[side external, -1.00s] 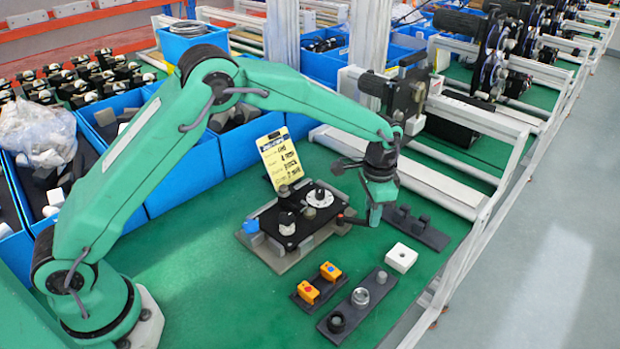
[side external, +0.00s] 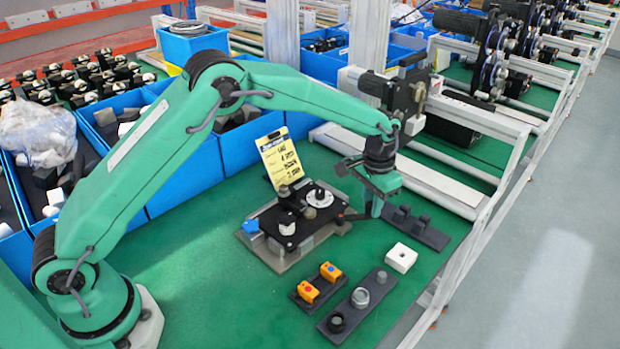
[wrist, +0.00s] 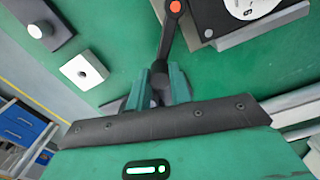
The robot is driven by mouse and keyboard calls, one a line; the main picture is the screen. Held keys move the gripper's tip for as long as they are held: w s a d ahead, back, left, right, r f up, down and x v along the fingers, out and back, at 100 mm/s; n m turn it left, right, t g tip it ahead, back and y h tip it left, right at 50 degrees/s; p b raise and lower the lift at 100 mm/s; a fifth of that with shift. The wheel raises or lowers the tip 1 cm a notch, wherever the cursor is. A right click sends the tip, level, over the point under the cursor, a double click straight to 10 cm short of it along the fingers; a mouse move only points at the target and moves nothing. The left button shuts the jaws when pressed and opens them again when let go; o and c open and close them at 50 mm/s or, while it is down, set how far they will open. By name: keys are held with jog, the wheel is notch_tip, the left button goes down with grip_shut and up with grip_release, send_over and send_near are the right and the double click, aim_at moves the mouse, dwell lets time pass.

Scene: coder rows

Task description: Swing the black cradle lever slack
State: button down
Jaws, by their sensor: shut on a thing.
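The black cradle lever (wrist: 167,40) runs from an orange-capped pivot at the top of the wrist view down to its end between my fingers. My gripper (wrist: 160,88) is shut on that end, with one green finger on each side. In the side view my gripper (side external: 374,210) is low at the right of the cradle (side external: 282,226), a black fixture on a grey plate. The lever (side external: 353,216) sticks out rightward from the cradle's right corner there. Its far end is hidden by my fingers.
A dark strip with two pegs (side external: 416,229) lies just right of my gripper. A white block (side external: 401,258) and a dark strip with round parts (side external: 356,312) are in front, beside two orange pieces (side external: 318,283). A yellow card (side external: 279,160) stands behind the cradle.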

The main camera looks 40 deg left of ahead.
jog(key=c, duration=1.3)
grip_release()
jog(key=shift+r, duration=0.1)
jog(key=shift+o, duration=0.2)
jog(key=shift+r, duration=0.1)
notch_tip(320, 180, up, 7)
jog(key=shift+r, duration=0.3)
